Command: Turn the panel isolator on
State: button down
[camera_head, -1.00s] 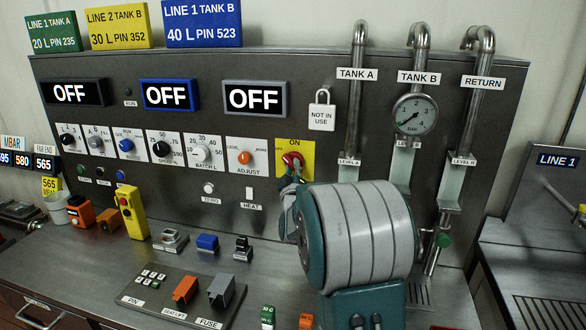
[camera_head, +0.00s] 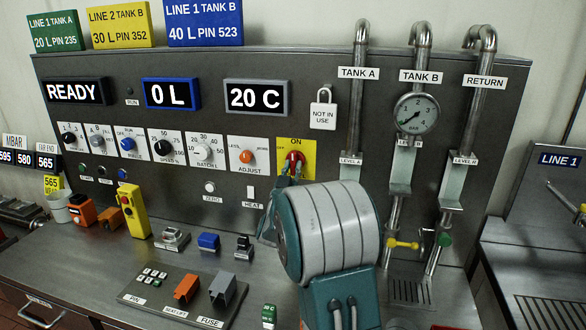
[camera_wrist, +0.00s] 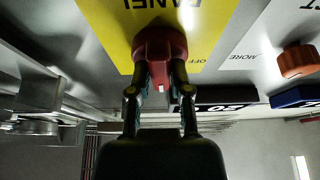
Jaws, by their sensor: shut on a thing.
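The panel isolator is a red knob (camera_head: 293,159) on a yellow plate (camera_head: 309,152) marked ON at its top, low on the grey panel. In the wrist view the red knob (camera_wrist: 159,48) sits between my two fingers. My gripper (camera_wrist: 160,84) is shut on it, with a fingertip on each side. In the head view my arm's large wrist covers the lower part of the plate and my gripper (camera_head: 288,172) is partly hidden. The displays read READY (camera_head: 76,92), 0 L (camera_head: 171,94) and 20 C (camera_head: 256,97).
An orange ADJUST knob (camera_head: 246,157) is just left of the isolator. A padlock sign NOT IN USE (camera_head: 322,110) hangs above right. Pipes with a gauge (camera_head: 416,113) and a yellow valve handle (camera_head: 403,244) stand to the right.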

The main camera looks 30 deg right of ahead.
jog(key=shift+f+m, duration=0.3)
jog(key=shift+f, duration=0.05)
jog(key=c, duration=0.6)
grip_release()
jog(key=shift+w, duration=0.1)
jog(key=shift+o, duration=0.2)
jog(key=shift+r, duration=0.2)
jog(key=shift+a, duration=0.1)
jog(key=v, duration=1.2)
jog(key=shift+w, duration=0.1)
